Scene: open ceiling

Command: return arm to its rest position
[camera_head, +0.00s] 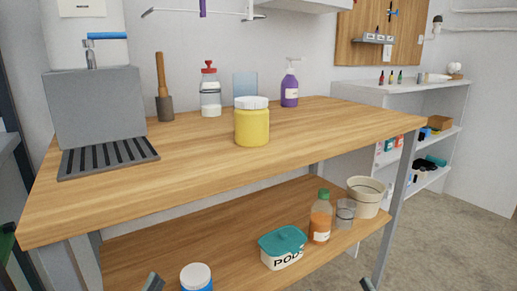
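Only a small grey tip of what looks like my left gripper (154,282) shows at the bottom edge, left of the white-lidded blue jar. A similar small tip of my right gripper (367,284) shows at the bottom edge, near the table's right leg. Both are low, in front of the wooden table (330,135). The rest of both arms and the fingers is out of frame, so I cannot tell whether they are open or holding anything.
On the tabletop stand a yellow jar (252,126), a red-topped bottle (210,95), a purple pump bottle (289,88), a wooden-handled tool (163,95) and a grey dispenser (97,105). The lower shelf holds a teal-lidded tub (283,247), an orange bottle (320,220) and a bucket (367,198).

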